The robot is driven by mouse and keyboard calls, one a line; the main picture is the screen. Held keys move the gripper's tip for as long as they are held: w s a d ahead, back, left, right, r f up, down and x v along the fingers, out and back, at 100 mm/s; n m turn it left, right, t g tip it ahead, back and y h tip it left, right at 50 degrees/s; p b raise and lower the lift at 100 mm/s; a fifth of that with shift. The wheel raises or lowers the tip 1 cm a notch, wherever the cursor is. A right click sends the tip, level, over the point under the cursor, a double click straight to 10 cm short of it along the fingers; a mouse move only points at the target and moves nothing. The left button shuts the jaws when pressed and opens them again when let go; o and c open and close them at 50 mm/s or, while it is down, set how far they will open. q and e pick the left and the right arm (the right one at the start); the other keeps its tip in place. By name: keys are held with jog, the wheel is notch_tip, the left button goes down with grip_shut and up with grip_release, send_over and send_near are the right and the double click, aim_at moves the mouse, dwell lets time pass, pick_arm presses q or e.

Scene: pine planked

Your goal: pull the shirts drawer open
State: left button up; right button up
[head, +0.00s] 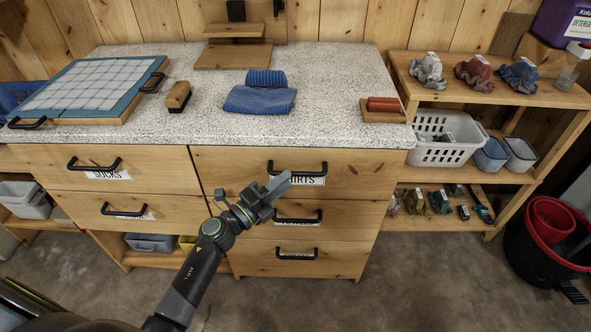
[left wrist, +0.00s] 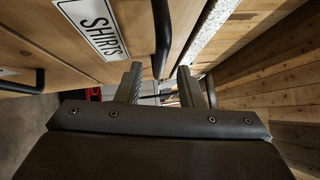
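The shirts drawer (head: 230,165) is the upper right drawer of the wooden cabinet, and its front looks flush with the cabinet. Its black bar handle (head: 318,167) sits above a white label, which the gripper partly covers in the head view. My left gripper (head: 282,181) is in front of this drawer, just below and left of the handle's middle. In the left wrist view, the two fingers of the left gripper (left wrist: 160,75) are apart, with the handle (left wrist: 162,35) showing in the gap between them. Contact cannot be told. My right gripper is not in view.
The socks drawer (head: 150,165) is to the left, with other handled drawers below. The speckled countertop (head: 330,95) holds a blue cloth (head: 260,100), a brush (head: 178,95) and a framed board (head: 85,90). A shelf (head: 530,100) stands right. The floor in front is clear.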

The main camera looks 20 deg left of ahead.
aim_at(295, 174)
pick_arm(q)
jog(key=shift+x, duration=2.35)
grip_shut()
